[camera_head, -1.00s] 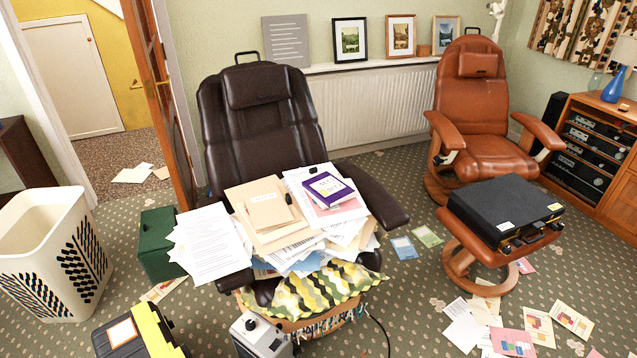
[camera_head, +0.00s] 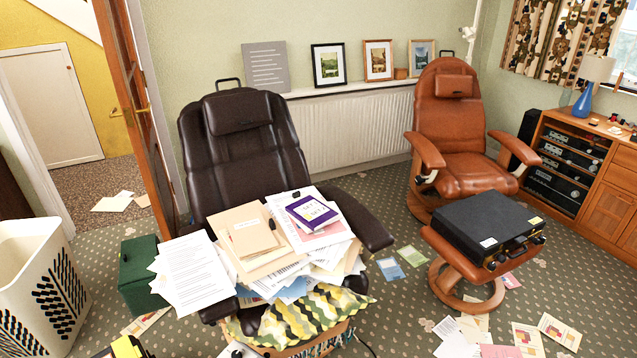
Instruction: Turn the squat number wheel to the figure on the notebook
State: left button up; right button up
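A purple and white notebook or booklet (camera_head: 312,212) lies on the heap of papers on the dark brown recliner; its writing is too small to read. A black briefcase (camera_head: 483,228) lies flat on the tan footstool, with its latches facing front right. Small fittings show along its front edge, but I cannot make out a number wheel or any digits. A dark green box (camera_head: 142,275) stands on the floor left of the recliner; no wheel can be made out on it. Neither of my grippers is in view.
The dark recliner (camera_head: 240,150) fills the middle, with a patterned cushion (camera_head: 305,310) at its front. A white basket (camera_head: 40,285) stands at left, and a yellow and black case (camera_head: 125,348) is cut off below. Loose papers litter the floor around the footstool (camera_head: 450,287).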

aim_at(492, 265)
jog(key=z, duration=1.25)
jog(key=i+l, duration=0.15)
jog(key=i, duration=0.2)
